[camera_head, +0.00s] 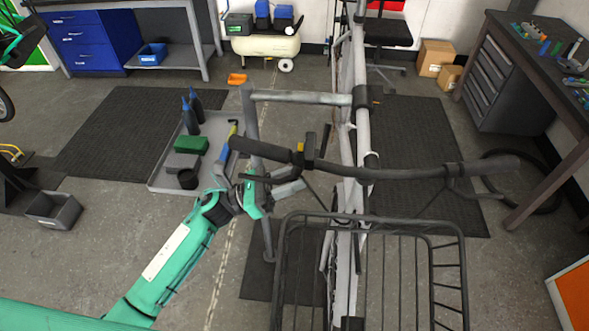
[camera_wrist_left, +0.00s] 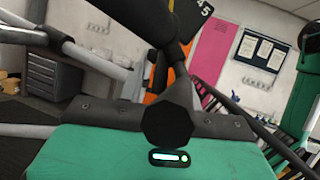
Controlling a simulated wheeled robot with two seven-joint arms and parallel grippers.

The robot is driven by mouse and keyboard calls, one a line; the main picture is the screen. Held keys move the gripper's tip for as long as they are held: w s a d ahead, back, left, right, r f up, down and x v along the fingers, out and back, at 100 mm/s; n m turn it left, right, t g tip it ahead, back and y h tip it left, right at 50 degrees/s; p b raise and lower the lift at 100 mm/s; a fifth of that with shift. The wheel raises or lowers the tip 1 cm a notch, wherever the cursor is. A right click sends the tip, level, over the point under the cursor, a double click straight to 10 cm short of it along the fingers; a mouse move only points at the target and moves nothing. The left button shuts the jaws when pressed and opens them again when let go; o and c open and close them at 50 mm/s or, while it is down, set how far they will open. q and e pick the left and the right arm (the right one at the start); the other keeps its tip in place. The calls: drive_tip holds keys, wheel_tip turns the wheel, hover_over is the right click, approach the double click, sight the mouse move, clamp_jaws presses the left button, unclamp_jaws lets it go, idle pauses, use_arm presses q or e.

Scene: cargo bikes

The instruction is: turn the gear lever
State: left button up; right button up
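The black handlebar (camera_head: 400,172) of the cargo bike runs across the middle of the head view. On its left part, beside the grip (camera_head: 258,150), sits a small dark clamp with a yellow piece (camera_head: 300,147), which looks like the gear lever. My left gripper (camera_head: 298,180) is just below and left of it, under the bar. Its two grey fingers look apart, with nothing seen between them. In the left wrist view a dark bar with a blunt many-sided end (camera_wrist_left: 168,125) crosses in front of the gripper body. The lever cannot be made out there. My right gripper is not in view.
The wire front rack (camera_head: 375,220) is right of my left arm. A grey stand post and bar (camera_head: 300,97) are behind the handlebar. A grey tray (camera_head: 160,180) with bottles and blocks lies at left on the floor. A workbench (camera_head: 530,60) is at right.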

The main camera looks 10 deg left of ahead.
use_arm(q)
drive_tip(key=shift+w+d+r, duration=0.1)
drive_tip(key=shift+d+r, duration=0.05)
drive_tip(key=shift+d, duration=0.15)
drive_tip(key=shift+c, duration=0.6)
clamp_jaws()
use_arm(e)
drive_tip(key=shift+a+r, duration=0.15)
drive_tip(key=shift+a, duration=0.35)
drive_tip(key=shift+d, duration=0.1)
